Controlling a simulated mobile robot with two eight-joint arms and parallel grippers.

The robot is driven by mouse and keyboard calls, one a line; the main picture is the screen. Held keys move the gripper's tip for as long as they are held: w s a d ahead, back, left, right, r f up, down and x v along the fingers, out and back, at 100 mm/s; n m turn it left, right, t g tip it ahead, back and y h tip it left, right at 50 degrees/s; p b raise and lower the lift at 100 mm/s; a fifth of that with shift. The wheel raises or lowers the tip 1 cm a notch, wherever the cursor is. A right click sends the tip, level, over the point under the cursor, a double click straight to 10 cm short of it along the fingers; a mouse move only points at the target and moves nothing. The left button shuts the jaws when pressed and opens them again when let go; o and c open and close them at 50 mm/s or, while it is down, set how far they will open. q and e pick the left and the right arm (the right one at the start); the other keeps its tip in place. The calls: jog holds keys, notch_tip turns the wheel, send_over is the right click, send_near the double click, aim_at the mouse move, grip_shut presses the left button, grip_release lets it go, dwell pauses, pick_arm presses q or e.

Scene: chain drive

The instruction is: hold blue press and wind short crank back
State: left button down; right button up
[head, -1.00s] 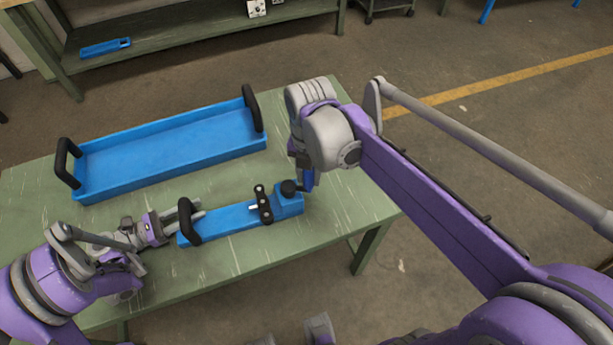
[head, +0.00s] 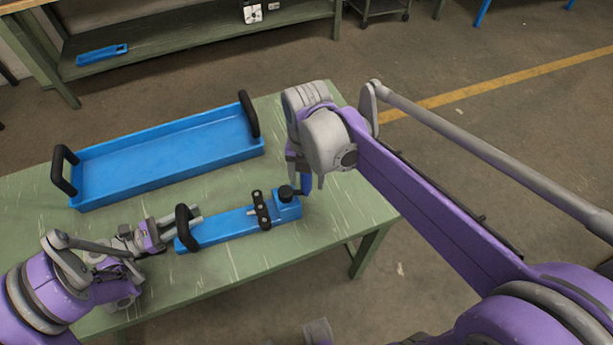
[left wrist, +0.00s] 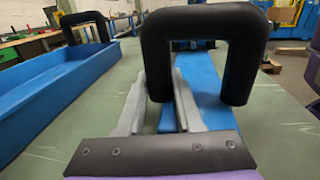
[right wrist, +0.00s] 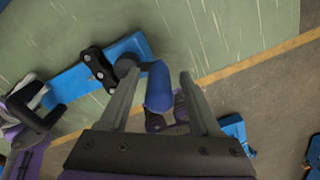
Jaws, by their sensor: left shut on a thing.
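The blue press (head: 222,227) lies on the green table, with a black handle (head: 180,218) at its left end. My left gripper (head: 180,222) is shut on one leg of that handle; the left wrist view shows the handle (left wrist: 202,22) with that leg between the fingers. The short crank's black hub (head: 286,191) is at the press's right end, and its blue grip (head: 306,184) hangs beside it. My right gripper (right wrist: 160,85) is open, its fingers on either side of the blue grip (right wrist: 159,88) with gaps visible.
A black linked piece (head: 260,210) sits across the press near the crank. A blue tray (head: 165,155) with black handles lies behind on the table (head: 250,270). The table's right edge is close to the crank. A shelf bench stands at the back.

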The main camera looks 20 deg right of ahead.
notch_tip(320, 180, up, 12)
dwell(0.6)
pick_arm(q)
jog(key=shift+c, duration=2.4)
grip_release()
